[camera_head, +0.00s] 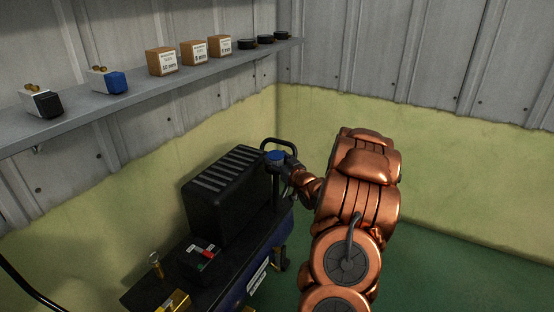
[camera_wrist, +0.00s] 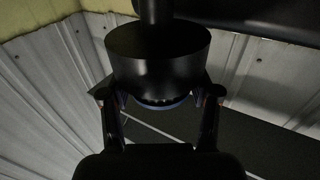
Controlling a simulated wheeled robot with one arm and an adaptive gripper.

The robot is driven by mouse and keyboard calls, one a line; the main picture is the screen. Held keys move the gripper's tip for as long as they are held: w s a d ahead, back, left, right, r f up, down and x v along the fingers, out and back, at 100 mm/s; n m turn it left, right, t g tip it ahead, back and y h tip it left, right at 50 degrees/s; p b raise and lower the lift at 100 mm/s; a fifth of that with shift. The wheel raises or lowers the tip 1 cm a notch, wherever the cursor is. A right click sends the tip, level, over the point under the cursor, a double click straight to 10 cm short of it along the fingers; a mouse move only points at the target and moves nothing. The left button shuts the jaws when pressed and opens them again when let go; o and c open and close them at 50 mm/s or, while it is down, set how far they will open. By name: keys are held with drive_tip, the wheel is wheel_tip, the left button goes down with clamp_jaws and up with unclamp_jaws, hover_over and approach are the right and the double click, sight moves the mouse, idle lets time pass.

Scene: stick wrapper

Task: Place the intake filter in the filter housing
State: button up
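The intake filter (camera_head: 275,155) shows as a small blue disc at the upper right of the compressor. In the wrist view its blue rim (camera_wrist: 160,105) lies against the end of a black round cup. This cup looks like the filter housing (camera_wrist: 158,72), with a dark stem (camera_wrist: 154,10) on its other side. The wrist picture is upside down. My gripper (camera_head: 284,161) reaches the filter from the right. In the wrist view its two fingers (camera_wrist: 160,97) stand on both sides of the blue rim and seem to touch it. Whether the filter is fully seated is hidden.
The black-and-blue compressor (camera_head: 226,192) stands by the wall, with a handle (camera_head: 279,142) just behind the filter. A wall shelf (camera_head: 130,97) holds cardboard boxes (camera_head: 194,53), black round parts (camera_head: 265,39) and white blocks. Green floor is free at right.

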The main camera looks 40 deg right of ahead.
drive_tip(key=o, duration=0.3)
drive_tip(key=shift+s+a+f, duration=0.1)
drive_tip(key=shift+f, duration=0.8)
drive_tip(key=shift+o, duration=0.7)
drive_tip(key=shift+a+f+g, duration=0.1)
drive_tip(key=shift+f+g, duration=0.1)
drive_tip(key=shift+g, duration=0.1)
drive_tip(key=shift+r, duration=0.3)
drive_tip(key=shift+s+r, duration=0.25)
drive_tip(key=shift+s, duration=0.05)
drive_tip(key=r+p+v, duration=0.1)
drive_tip(key=p+v, duration=0.1)
drive_tip(key=v, duration=0.9)
drive_tip(key=shift+s, duration=0.1)
